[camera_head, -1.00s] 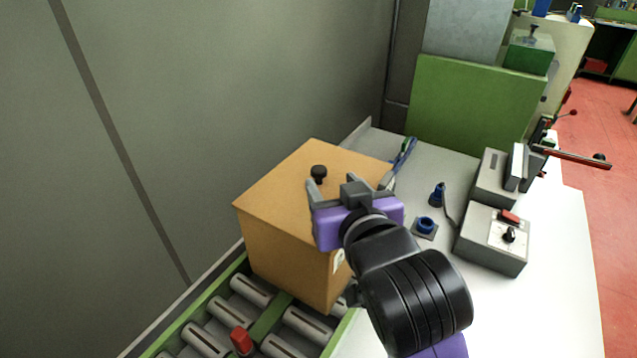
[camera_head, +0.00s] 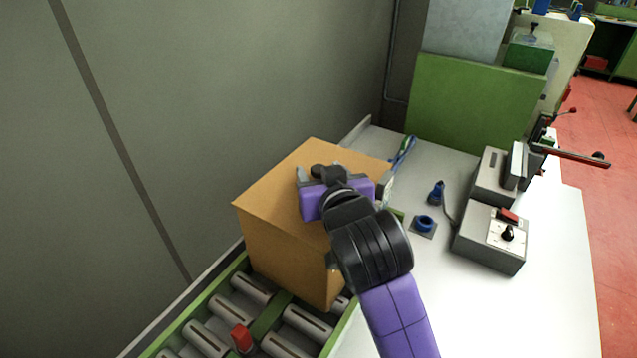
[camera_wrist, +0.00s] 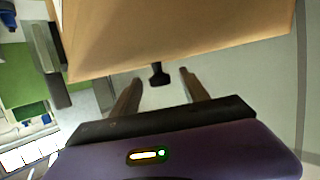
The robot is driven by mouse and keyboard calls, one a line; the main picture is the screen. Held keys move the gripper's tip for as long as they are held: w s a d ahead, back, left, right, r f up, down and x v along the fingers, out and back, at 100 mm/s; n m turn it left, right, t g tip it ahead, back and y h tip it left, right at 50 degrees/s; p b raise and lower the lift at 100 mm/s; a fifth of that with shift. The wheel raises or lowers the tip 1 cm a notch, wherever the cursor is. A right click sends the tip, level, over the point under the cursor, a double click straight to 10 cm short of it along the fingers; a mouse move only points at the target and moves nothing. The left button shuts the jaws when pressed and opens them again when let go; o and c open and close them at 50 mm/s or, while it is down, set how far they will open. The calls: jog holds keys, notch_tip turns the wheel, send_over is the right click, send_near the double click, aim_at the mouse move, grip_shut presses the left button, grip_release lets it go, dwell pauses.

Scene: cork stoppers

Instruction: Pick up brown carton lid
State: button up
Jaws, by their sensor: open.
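The brown carton lid (camera_head: 283,172) is the flat top of a brown carton (camera_head: 285,255) in the head view. A small black knob (camera_head: 318,170) stands on it, partly hidden by my gripper (camera_head: 326,178). My gripper is open over the lid, close to the knob. In the wrist view the lid (camera_wrist: 190,35) fills the upper part, with the knob (camera_wrist: 158,76) between the tips of my two spread fingers (camera_wrist: 160,80). I see a gap on both sides of the knob. I cannot tell how high the fingertips are above the lid.
Grey control boxes (camera_head: 492,237) and a blue button (camera_head: 426,223) are on the white table (camera_head: 450,310) at right. A grey wall (camera_head: 200,100) rises close behind the carton.

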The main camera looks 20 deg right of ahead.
grip_shut()
